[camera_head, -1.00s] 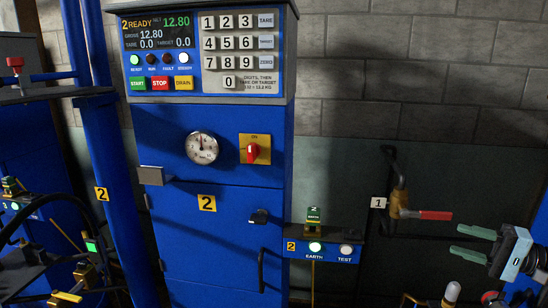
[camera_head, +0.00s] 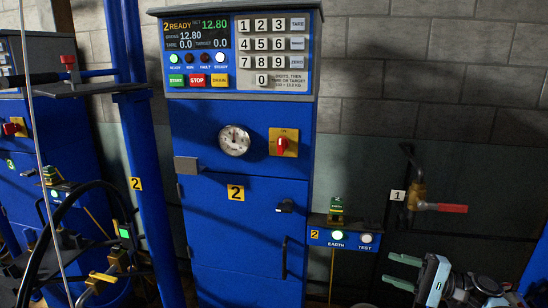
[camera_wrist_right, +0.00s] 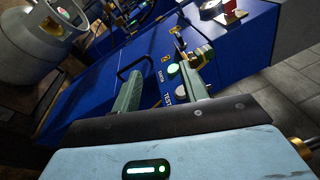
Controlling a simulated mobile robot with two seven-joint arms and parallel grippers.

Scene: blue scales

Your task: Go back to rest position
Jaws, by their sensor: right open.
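My right gripper (camera_head: 402,271) is at the lower right of the head view, its two green fingers apart with nothing between them. It is in free space to the right of and below the earth/test box (camera_head: 340,238). In the right wrist view the open fingers (camera_wrist_right: 160,90) point toward the blue cabinet and that box, apart from both. My left gripper is not in view.
The blue scale cabinet 2 (camera_head: 245,225) stands in the middle, its display reading 12.80. A valve with a red handle (camera_head: 450,208) is on the right wall. A grey gas cylinder (camera_wrist_right: 42,45) stands at upper left in the wrist view. Scale 3 is at left.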

